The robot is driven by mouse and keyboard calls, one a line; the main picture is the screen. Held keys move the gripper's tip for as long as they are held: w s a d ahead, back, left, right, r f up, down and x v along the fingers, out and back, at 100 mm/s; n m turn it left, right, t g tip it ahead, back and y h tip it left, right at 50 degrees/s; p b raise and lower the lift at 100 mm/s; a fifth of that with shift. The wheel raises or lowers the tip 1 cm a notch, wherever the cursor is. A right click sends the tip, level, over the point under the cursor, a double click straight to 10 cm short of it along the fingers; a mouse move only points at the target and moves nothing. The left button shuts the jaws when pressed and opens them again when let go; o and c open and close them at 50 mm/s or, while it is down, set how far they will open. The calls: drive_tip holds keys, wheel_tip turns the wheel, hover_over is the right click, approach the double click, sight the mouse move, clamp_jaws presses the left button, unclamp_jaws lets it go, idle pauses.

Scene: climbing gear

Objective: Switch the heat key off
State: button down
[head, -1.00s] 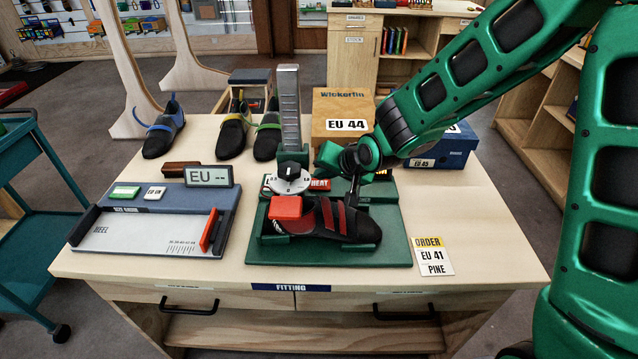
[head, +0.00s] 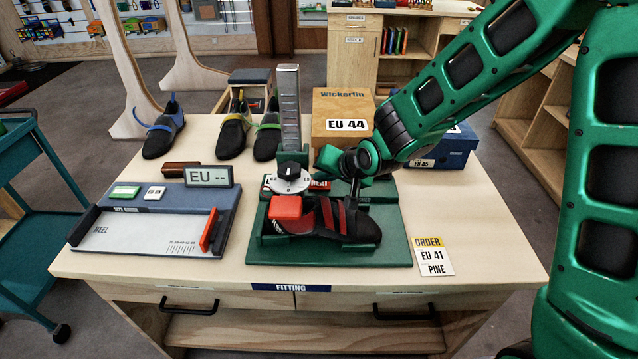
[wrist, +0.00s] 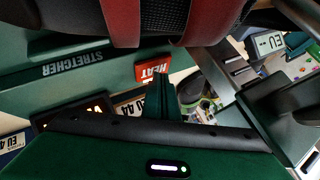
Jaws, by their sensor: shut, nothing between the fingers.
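The red heat key (head: 320,185), lettered HEAT, is on the green shoe stretcher (head: 390,255), behind the shoe and beside the white dial (head: 289,180). It also shows in the wrist view (wrist: 150,70), just beyond my fingertips. My gripper (head: 354,190) is shut and empty, pointing down at the back of the stretcher, a little right of the key. In the wrist view my gripper (wrist: 165,88) appears very close to the key; I cannot tell whether they touch. A black and red shoe (head: 345,219) lies in the stretcher. The key's on or off state is not clear.
A tall grey post (head: 289,108) stands behind the dial. The EU 44 box (head: 343,105) and a blue box (head: 455,148) are behind my gripper. The sizing device (head: 150,225) is at left. The table's right side is mostly clear around the order card (head: 432,256).

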sight(322, 186)
idle(0.4)
drive_tip(key=shift+r, duration=0.45)
drive_tip(key=shift+r, duration=0.1)
wheel_tip(322, 186, up, 6)
drive_tip(key=shift+f, duration=0.1)
idle(0.6)
